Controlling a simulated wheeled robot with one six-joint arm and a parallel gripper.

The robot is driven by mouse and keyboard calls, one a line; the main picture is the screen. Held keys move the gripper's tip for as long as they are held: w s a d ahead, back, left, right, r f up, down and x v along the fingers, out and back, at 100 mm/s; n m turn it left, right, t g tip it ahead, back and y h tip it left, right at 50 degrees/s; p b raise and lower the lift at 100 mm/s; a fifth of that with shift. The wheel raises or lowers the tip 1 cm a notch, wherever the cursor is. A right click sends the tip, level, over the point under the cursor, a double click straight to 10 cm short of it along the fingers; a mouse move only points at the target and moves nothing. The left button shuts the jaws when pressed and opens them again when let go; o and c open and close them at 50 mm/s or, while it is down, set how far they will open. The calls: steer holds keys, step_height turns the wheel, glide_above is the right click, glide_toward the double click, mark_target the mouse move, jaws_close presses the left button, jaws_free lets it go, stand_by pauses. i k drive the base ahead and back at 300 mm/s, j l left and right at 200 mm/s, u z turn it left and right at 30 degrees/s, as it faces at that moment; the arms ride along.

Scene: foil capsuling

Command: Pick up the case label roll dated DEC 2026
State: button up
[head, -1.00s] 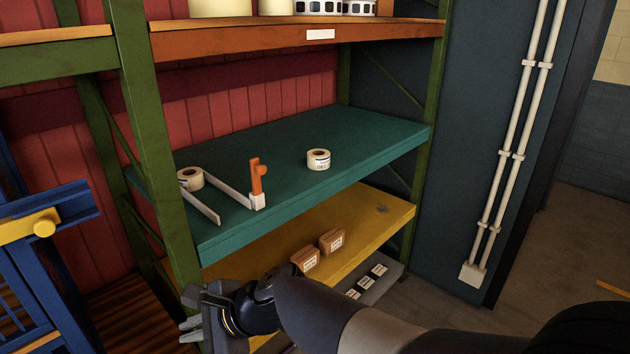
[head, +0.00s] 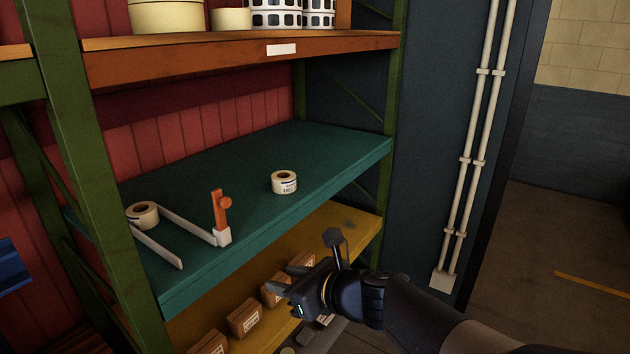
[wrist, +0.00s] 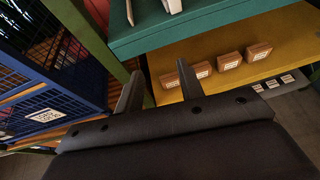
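Two cream label rolls lie on the teal shelf (head: 330,147) in the head view. One label roll (head: 284,183) lies alone right of the middle, with small print on its side. The other label roll (head: 142,216) lies at the left, beside a white rail. The print is too small to read, so I cannot tell which is dated DEC 2026. My gripper (head: 286,278) is below and in front of the teal shelf, apart from both rolls. In the wrist view my gripper (wrist: 160,85) has its two fingers spread with nothing between them.
A white guide (head: 185,226) with an orange lever (head: 221,211) stands at the teal shelf's front left. Brown boxes (head: 244,318) sit on the yellow shelf (head: 350,226) below. Green posts (head: 85,160) and an orange upper shelf (head: 240,55) bound the teal shelf.

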mark_target(284, 182)
steer(key=i+j+z, duration=0.3)
steer(key=i+j, duration=0.15)
steer(key=i, duration=0.2)
steer(key=i+j+z, duration=0.3)
steer(key=i+j, duration=0.25)
